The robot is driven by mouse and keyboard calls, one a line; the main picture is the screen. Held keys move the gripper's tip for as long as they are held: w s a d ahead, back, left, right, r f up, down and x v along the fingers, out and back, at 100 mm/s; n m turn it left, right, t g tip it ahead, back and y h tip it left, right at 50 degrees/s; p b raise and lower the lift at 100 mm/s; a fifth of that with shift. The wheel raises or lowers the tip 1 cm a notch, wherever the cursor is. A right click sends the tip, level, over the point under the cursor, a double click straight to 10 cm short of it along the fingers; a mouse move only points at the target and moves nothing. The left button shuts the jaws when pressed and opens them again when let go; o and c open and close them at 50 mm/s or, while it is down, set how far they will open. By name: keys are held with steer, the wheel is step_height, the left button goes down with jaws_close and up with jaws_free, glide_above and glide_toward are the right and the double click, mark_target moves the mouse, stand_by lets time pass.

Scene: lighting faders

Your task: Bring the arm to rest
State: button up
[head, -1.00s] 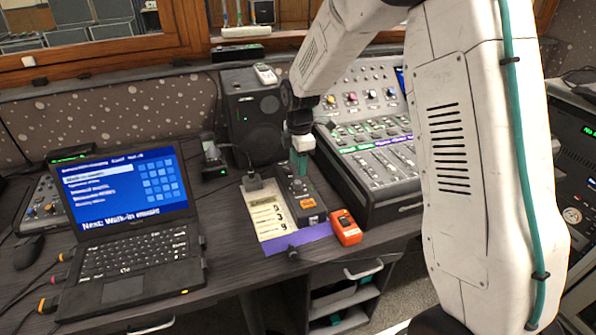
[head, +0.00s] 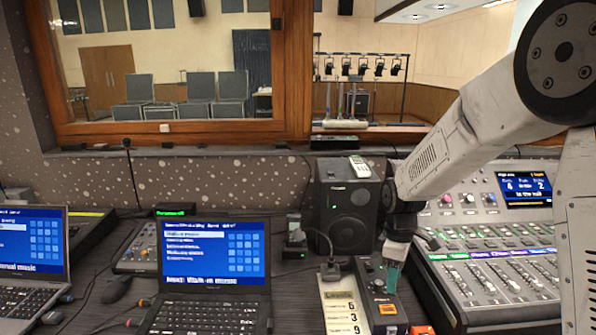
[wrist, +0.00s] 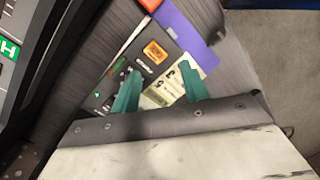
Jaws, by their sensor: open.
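My white arm (head: 470,120) reaches in from the right in the head view and bends down over the desk. My gripper (head: 391,277) points down at a small dark control box (head: 383,308) beside the mixing console. In the wrist view my gripper (wrist: 158,92) shows two green fingers spread apart with nothing between them. The dark box (wrist: 133,70) with an orange label lies below and beyond the fingers. I cannot tell how far the fingertips are above it.
The mixing console (head: 490,270) stands close right of my gripper. A cream label sheet (head: 343,305), a speaker (head: 347,205) and a laptop (head: 215,265) are to the left. A purple strip (wrist: 185,22) lies at the desk edge. A window (head: 200,70) is behind.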

steer(key=s+r+m+t, duration=0.1)
steer(key=s+r+m, duration=0.3)
steer(key=s, duration=0.6)
steer(key=s+d+r+m, duration=0.1)
steer(key=s+r+m, duration=0.3)
steer(key=s+r, duration=0.3)
steer(key=s+d+r+m+t, duration=0.1)
steer(key=s+r+m, duration=0.2)
steer(key=s, duration=1)
step_height(320, 180, up, 4)
steer(key=shift+s+d+f+m+t, duration=0.25)
steer(key=shift+s+m+t, duration=0.05)
steer(key=shift+s+m, duration=0.1)
